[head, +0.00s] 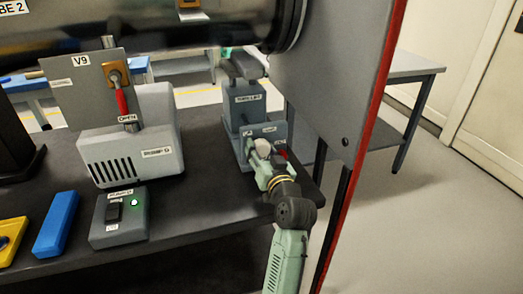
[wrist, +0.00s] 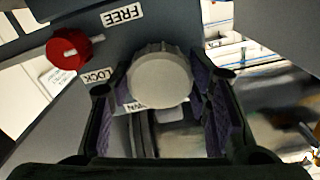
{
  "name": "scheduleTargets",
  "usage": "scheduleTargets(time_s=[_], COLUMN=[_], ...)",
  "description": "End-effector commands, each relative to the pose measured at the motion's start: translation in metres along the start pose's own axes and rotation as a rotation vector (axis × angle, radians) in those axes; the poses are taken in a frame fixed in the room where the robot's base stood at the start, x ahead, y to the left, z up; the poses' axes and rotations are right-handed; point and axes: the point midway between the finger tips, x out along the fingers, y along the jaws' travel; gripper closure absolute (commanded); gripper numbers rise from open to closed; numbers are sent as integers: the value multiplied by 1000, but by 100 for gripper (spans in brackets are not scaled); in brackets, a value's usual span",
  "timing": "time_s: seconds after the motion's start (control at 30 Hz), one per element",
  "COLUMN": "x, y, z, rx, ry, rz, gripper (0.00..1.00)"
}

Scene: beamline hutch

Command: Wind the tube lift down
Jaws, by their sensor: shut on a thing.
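The grey tube lift (head: 245,112) stands at the right end of the dark bench, under the big dark tube (head: 150,28). A round pale knob (wrist: 161,80) with a ridged rim sits on its front plate (head: 270,130). My gripper (wrist: 163,90) is shut on this knob, one dark pad on each side. A red lock knob (wrist: 69,48) is on the same plate, between labels reading FREE and LOCK; it also shows in the head view (head: 282,154). A label below the pale knob is partly hidden; its visible end reads "WN".
A grey panel with a red edge (head: 380,110) stands close to the right of my arm. On the bench are a grey vented box (head: 140,145), a switch box with a green light (head: 120,218), a blue block (head: 56,224) and a yellow item (head: 12,238).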

Motion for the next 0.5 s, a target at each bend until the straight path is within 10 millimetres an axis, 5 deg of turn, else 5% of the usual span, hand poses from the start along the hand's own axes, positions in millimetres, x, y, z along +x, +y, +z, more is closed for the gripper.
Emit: scheduleTargets(time_s=[0.5], x=[0], y=[0], z=[0], rx=[175], ry=[-1], rz=[0], gripper=[84])
